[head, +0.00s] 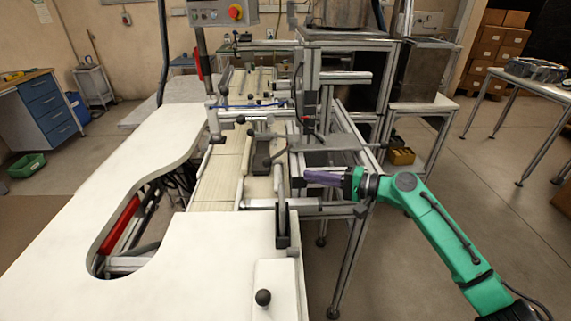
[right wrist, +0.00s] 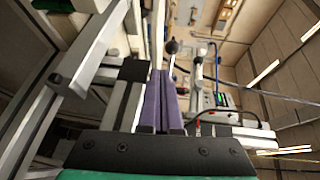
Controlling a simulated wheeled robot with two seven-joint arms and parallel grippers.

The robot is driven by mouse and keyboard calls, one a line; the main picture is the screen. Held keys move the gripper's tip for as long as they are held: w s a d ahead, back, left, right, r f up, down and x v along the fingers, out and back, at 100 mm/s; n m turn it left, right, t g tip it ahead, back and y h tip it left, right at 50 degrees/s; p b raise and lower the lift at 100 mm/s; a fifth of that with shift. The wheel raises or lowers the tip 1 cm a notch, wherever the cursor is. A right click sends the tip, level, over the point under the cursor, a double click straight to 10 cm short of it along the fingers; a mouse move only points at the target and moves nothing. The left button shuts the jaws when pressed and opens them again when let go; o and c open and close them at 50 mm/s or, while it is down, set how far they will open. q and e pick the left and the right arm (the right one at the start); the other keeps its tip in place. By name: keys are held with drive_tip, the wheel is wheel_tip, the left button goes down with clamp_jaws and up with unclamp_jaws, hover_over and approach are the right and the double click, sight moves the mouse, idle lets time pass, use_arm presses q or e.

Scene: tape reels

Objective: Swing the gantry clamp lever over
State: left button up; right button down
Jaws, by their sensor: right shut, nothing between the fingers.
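My right gripper (head: 310,176) has purple fingers and reaches in from the right, pointing left beside the gantry frame. Its fingers are closed together and empty; they also show in the right wrist view (right wrist: 160,76). The gantry (head: 302,72) is a metal frame standing over the conveyor. A black ball knob (right wrist: 171,46) shows just past the fingertips in the right wrist view; I cannot tell whether it belongs to the clamp lever or whether the fingers touch it. In the head view I cannot single out the clamp lever for sure. My left gripper is not in view.
A white worktop (head: 90,235) with a cut-out fills the left. The conveyor (head: 218,180) runs away from me, with rails and several black knobs. A control box with a red button (head: 235,12) hangs above. Open floor (head: 430,270) lies at right, around my arm.

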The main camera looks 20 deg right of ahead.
drive_tip(key=p, duration=0.1)
approach(271, 165)
drive_tip(key=shift+w+a+f, duration=0.2)
drive_tip(key=shift+w+a, duration=0.1)
drive_tip(key=shift+a, duration=0.2)
drive_tip(key=shift+w+a+f, duration=0.2)
drive_tip(key=shift+w+a, duration=0.15)
drive_tip(key=shift+a, duration=0.2)
drive_tip(key=shift+m+t+h, duration=0.7)
drive_tip(key=shift+h, duration=0.1)
drive_tip(key=p+x, duration=0.4)
drive_tip(key=r+p+x, duration=0.1)
drive_tip(key=p, duration=0.1)
drive_tip(key=shift+w+a+p, duration=0.35)
drive_tip(key=shift+w+a+f+b, duration=0.3)
drive_tip(key=shift+a+f+b, duration=0.1)
drive_tip(key=shift+b, duration=0.1)
drive_tip(key=shift+w+a, duration=0.1)
drive_tip(key=shift+a, duration=0.05)
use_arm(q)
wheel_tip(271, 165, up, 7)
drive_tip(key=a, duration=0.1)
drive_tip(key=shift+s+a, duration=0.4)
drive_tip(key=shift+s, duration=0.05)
use_arm(e)
drive_tip(key=shift+w, duration=0.15)
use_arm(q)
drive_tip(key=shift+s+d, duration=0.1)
use_arm(e)
drive_tip(key=shift+f, duration=0.1)
